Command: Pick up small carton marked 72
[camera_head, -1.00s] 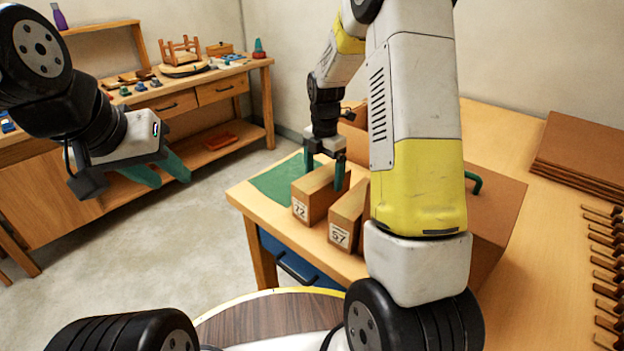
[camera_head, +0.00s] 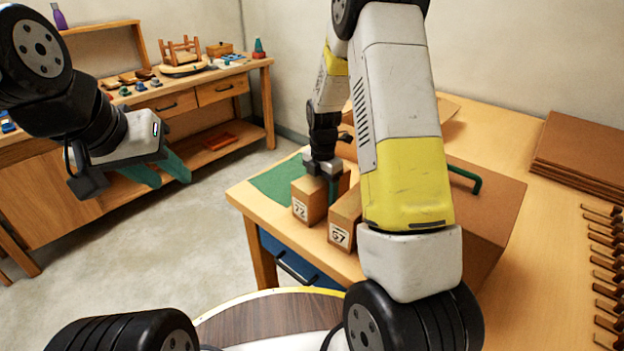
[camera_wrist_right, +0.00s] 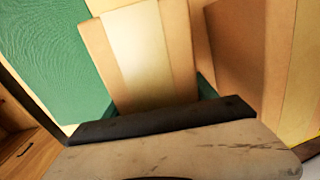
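The small carton marked 72 (camera_head: 308,207) stands on the wooden table beside the green mat, its label facing me. My right gripper (camera_head: 321,178) is low over its top from above, with one green finger in the gap between it and the carton marked 57 (camera_head: 342,232). The other finger is mostly hidden. In the right wrist view, the taped carton top (camera_wrist_right: 140,50) lies between green finger parts at both sides; contact cannot be made out. The carton rests on the table. My left gripper (camera_head: 160,172) is open and empty, away from the table.
The green mat (camera_head: 277,184) lies left. Flat brown boards (camera_head: 585,150) and a wooden rack (camera_head: 605,245) are at the right. A workbench (camera_head: 190,95) stands far left.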

